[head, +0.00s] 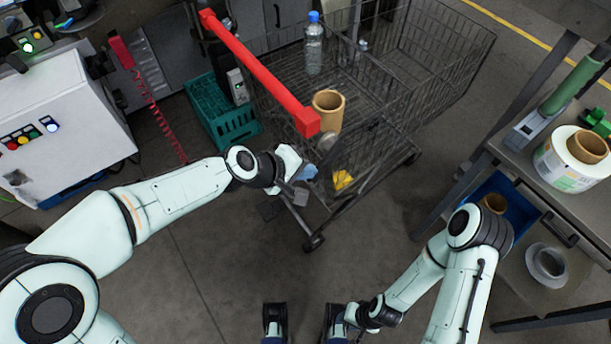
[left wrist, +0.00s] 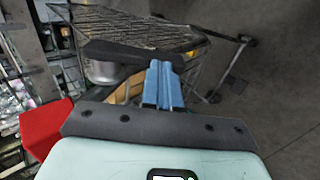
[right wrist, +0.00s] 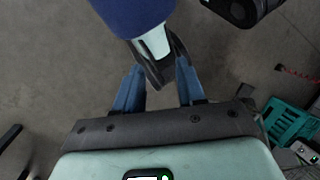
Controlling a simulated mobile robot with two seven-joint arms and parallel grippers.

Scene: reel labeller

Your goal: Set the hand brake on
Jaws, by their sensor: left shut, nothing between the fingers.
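The wire trolley (head: 440,62) has a red handle bar (head: 262,72), whose end also shows red in the left wrist view (left wrist: 42,128). My left gripper (head: 309,173) is just below the near end of this handle, by the trolley's near side. Its blue fingers (left wrist: 160,82) are together and empty. A dark bar (left wrist: 115,53) lies across the fingertips in the left wrist view; I cannot tell whether it is the hand brake or whether they touch. My right gripper (head: 352,317) is low over the floor, its fingers apart in the right wrist view (right wrist: 157,88).
The trolley holds a bottle (head: 314,48) and a cardboard tube (head: 328,108). A green crate (head: 222,112) stands left of it. A bench with a label reel (head: 562,160) is at right. A blue, white and black leg-like shape (right wrist: 150,45) appears by my right fingers.

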